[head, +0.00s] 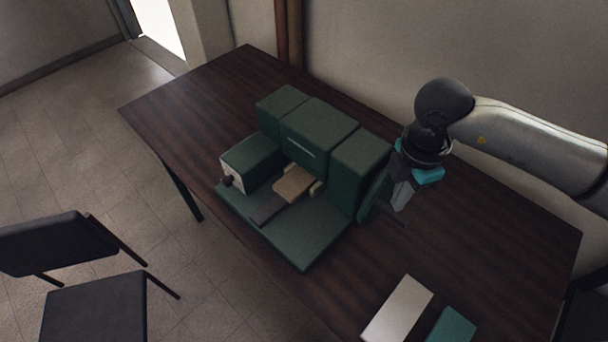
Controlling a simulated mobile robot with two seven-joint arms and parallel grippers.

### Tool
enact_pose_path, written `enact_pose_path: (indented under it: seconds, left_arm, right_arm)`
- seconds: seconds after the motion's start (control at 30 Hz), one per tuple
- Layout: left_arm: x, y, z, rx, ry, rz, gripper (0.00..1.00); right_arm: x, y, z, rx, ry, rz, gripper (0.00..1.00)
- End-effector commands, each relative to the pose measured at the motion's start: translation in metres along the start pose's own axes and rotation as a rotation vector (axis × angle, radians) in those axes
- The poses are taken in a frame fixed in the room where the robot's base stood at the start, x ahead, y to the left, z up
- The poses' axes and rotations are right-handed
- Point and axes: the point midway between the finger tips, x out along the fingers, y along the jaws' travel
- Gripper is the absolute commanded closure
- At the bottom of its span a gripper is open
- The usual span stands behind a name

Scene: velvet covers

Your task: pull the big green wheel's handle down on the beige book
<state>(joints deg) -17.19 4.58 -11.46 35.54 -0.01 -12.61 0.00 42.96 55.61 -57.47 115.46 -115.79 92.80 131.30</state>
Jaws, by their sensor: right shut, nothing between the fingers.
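A dark green machine (318,130) of several blocks stands on a green base on the table. A beige book (294,185) lies in its middle, under or against the tall blocks. The big green wheel (374,196) shows nearly edge-on at the machine's right side. I cannot make out its handle, which may be hidden by my gripper. My right gripper (400,204) points down just right of the wheel, shut with nothing in it. I cannot tell whether it touches the wheel or handle. My left gripper is not in view.
The dark wooden table (480,240) is bare around the machine. A pale flat book or board (398,310) and a green one (452,327) lie at its front right. A dark chair (90,300) stands on the floor at left. A wall runs behind the table.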

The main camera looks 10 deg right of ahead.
Motion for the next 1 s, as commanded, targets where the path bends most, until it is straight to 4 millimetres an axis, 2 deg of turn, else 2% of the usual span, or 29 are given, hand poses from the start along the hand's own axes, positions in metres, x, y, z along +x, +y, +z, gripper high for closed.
enact_pose_path:
  seconds: [0.37,1.0]
  left_arm:
    - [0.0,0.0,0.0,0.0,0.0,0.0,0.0]
    - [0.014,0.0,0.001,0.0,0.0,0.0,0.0]
  right_arm:
    - [0.0,0.0,0.0,0.0,0.0,0.0,1.0]
    - [0.017,0.0,0.0,0.0,0.0,0.0,1.0]
